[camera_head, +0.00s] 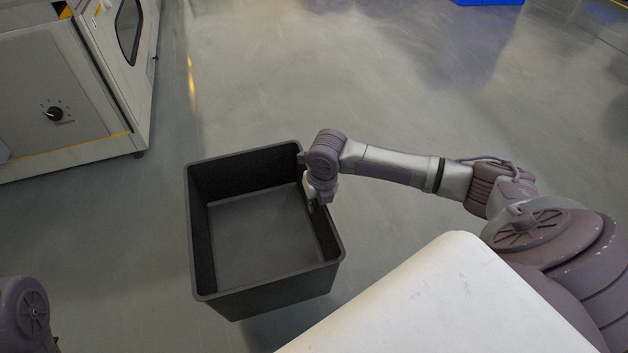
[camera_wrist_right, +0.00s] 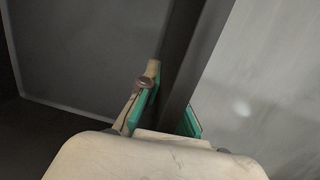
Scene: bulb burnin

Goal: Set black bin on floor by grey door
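The black bin (camera_head: 265,302) is an open, empty, square-rimmed box in the middle of the head view. My right gripper (camera_head: 316,203) is at its right wall. In the right wrist view, the green-padded fingers (camera_wrist_right: 172,116) lie on either side of the bin's wall (camera_wrist_right: 180,62) and look shut on it. The bin looks upright; its underside is hidden, so its height above the floor is hard to tell. A light grey door (camera_head: 125,45) with a dark window is on the machine at upper left. My left gripper is out of view.
The grey machine (camera_head: 55,85) with a black knob stands at upper left. The grey floor (camera_head: 420,90) is clear beyond and right of the bin. A blue object (camera_head: 488,2) is at the top edge.

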